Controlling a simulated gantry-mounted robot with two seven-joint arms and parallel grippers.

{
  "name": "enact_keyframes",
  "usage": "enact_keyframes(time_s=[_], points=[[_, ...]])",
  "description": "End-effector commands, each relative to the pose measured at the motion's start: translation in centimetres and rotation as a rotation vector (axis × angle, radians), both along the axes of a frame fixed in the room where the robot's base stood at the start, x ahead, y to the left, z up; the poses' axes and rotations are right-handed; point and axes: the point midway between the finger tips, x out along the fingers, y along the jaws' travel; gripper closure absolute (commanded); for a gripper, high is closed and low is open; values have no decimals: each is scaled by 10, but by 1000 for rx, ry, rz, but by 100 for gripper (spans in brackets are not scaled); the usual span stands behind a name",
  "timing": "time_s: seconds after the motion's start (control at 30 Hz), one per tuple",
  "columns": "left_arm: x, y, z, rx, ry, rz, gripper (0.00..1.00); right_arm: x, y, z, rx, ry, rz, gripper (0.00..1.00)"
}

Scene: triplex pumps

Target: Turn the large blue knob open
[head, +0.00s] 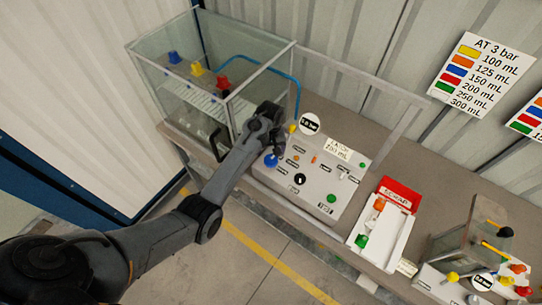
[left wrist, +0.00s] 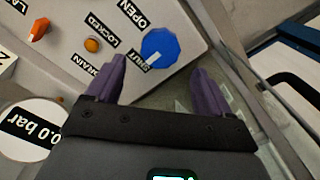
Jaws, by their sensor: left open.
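The large blue knob (head: 271,160) is at the left end of the sloped grey control panel (head: 325,197). In the left wrist view the blue knob (left wrist: 160,47) is round with a faceted edge, between the labels OPEN and SHUT. My left gripper (head: 272,140) is by the panel's left end, near the knob. In the left wrist view its purple fingers (left wrist: 163,78) are apart and empty, and the knob shows just beyond the space between their tips. I cannot tell how close the fingers are to the knob. My right gripper is not in view.
A glass-walled case (head: 186,100) with coloured knobs stands left of the panel. A round gauge (head: 309,124) reading 0.0 bar stands at the panel's back. An orange knob (left wrist: 39,30) shares the panel. A red-and-white tray (head: 384,217) is to its right.

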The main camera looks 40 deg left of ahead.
Motion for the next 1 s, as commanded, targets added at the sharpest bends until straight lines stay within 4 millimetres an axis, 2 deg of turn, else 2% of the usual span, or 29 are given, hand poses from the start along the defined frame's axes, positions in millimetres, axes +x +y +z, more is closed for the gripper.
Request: enact_keyframes(time_s=[0.1,0.3,0.5,0.77,1.0], points=[[-1,0,-19,0,3,-1,19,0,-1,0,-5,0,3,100],[0,0,-41,1,1,-1,19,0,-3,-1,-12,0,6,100],[0,0,-49,1,-1,-1,19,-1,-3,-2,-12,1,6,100],[0,0,-49,1,-1,-1,19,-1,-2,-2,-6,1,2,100],[0,0,-49,1,-1,-1,55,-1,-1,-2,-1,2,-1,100]])
